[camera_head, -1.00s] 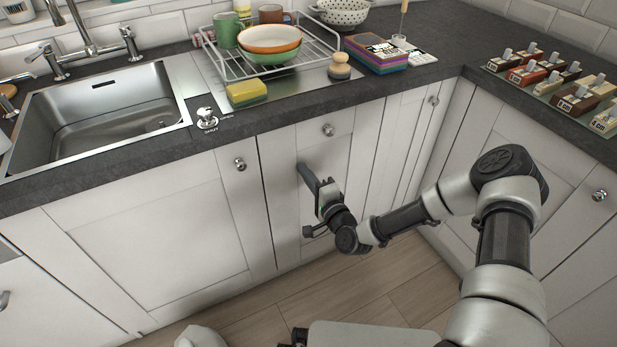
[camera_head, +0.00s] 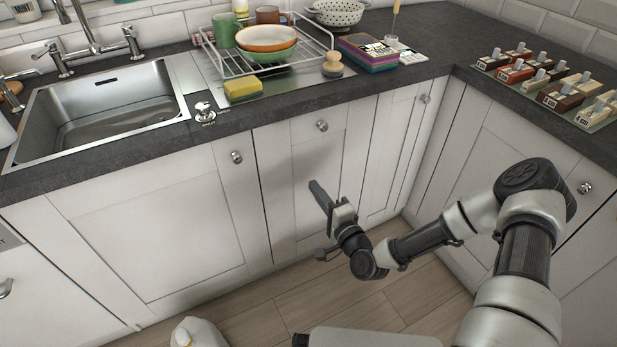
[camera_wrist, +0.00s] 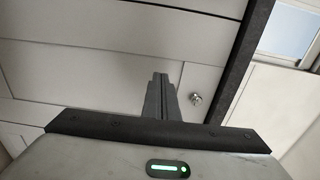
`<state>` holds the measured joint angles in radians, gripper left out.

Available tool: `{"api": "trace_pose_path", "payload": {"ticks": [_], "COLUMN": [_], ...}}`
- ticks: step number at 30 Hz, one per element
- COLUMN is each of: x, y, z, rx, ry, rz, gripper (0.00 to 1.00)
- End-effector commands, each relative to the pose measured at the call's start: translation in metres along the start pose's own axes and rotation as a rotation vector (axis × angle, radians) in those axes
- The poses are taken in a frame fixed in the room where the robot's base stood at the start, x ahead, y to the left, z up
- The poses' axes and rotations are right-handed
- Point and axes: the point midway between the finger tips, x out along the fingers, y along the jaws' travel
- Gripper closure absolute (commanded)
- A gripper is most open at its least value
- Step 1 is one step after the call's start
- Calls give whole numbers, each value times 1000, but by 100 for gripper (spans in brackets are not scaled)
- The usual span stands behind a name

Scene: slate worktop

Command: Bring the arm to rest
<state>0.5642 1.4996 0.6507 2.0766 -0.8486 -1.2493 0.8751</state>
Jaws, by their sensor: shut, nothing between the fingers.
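My gripper (camera_head: 318,192) is shut and empty. In the head view it hangs in front of the white cupboard doors, below the worktop edge, with its fingers pointing up and to the left. In the wrist view the closed fingers (camera_wrist: 161,98) stand together in the middle, with a white cupboard front and a round knob (camera_wrist: 196,99) beyond them. My arm (camera_head: 430,240) reaches in from the lower right, bent at the elbow. Whether the fingertips touch the door cannot be told; they look apart from it.
The slate worktop (camera_head: 420,80) carries a dish rack (camera_head: 265,62) with bowls and mugs, a sponge (camera_head: 243,89), stacked coloured boxes (camera_head: 368,54) and a tray of labelled blocks (camera_head: 590,122). A sink (camera_head: 110,100) is at left.

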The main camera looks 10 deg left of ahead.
Motion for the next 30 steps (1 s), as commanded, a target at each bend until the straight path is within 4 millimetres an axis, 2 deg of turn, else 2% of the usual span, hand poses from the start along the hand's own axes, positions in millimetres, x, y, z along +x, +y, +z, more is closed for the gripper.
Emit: {"api": "trace_pose_path", "payload": {"ticks": [1, 6, 17, 23, 26, 30], "x": [-10, -30, -34, -34, -42, -62], "y": [-1, 0, 0, 4, 2, -19], "z": [-1, 0, -1, -14, -32, -67], "rx": [2, 2, -40, -323, -510, -743], "ry": [3, 2, -21, -157, -226, -284], "rz": [2, 1, 27, 237, 390, 595], "gripper": [100, 100, 100, 100, 100, 100]}}
